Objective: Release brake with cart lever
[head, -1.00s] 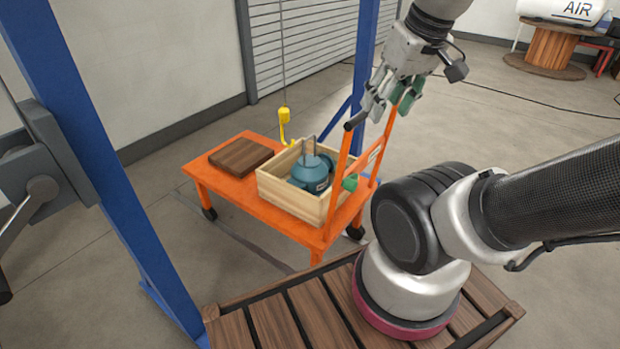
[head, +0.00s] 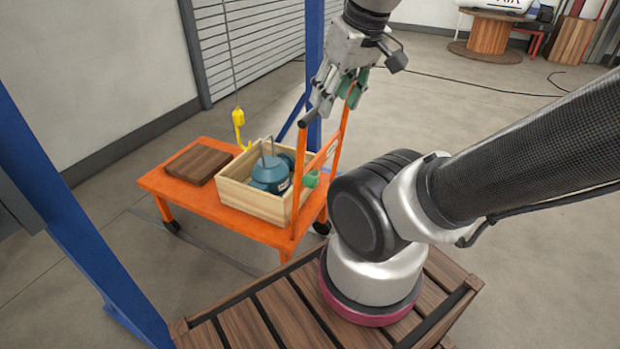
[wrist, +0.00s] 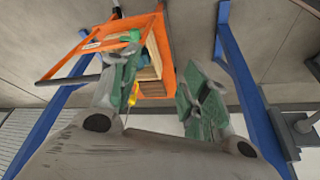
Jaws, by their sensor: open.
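The orange cart (head: 220,207) stands left of my arm in the head view, and upside down at the top of the wrist view (wrist: 166,22). Its upright handle frame (head: 299,190) has a dark grip (head: 309,119) at the top. A small green lever or knob (head: 311,179) sits low on this frame, beside the crate; a green piece also shows in the wrist view (wrist: 131,36). My gripper (head: 336,104) is open and empty, with green finger pads, and appears above the handle top. I cannot tell whether it touches the handle.
On the cart are a wooden crate (head: 252,203) holding a teal pump (head: 270,174) and a dark wooden block (head: 198,164). A yellow hook or pendant (head: 238,118) hangs behind. Blue posts (head: 75,215) flank the cart. Open floor lies at right.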

